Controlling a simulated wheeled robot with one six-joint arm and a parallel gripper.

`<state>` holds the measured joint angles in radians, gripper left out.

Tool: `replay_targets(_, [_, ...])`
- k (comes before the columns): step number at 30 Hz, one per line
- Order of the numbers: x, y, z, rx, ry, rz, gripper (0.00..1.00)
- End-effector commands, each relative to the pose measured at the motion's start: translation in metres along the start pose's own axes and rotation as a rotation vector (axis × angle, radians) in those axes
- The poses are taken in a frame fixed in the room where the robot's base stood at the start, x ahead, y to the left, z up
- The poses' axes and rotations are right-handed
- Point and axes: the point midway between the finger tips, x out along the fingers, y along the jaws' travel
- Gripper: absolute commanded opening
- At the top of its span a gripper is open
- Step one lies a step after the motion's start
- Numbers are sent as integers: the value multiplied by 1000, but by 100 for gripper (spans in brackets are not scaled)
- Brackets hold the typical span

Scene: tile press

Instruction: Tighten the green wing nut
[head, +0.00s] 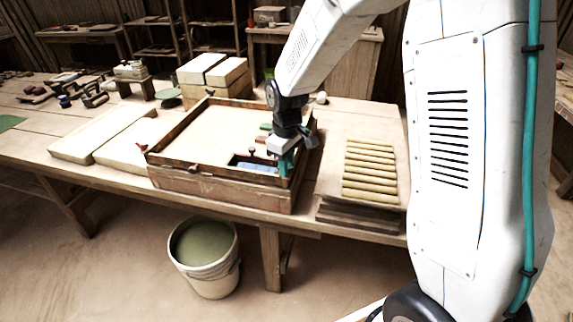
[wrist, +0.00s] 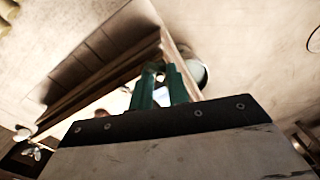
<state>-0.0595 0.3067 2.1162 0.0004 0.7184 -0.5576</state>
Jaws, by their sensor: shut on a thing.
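A wooden press frame (head: 185,163) with a pale panel stands on the workbench. My gripper (head: 287,163) is at the frame's front right corner, pointing down. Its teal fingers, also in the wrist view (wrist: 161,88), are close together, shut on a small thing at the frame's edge. This is taken to be the green wing nut, which the fingers almost wholly hide; its turn and tightness cannot be seen. A blue piece (head: 258,167) shows in an opening beside my fingers.
Clay rolls (head: 369,171) lie on a board to the right of the frame. Pale slabs (head: 85,141) lie to the left, and stacked blocks (head: 215,72) stand behind. A bucket of green liquid (head: 204,258) stands on the floor before the bench. Small tools lie at the far left.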

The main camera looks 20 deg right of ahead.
Motion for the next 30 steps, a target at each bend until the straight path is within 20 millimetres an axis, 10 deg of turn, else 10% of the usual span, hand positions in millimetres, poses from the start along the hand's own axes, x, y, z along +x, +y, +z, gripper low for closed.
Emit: replay_targets(30, [0,0,0,323,0,0,0])
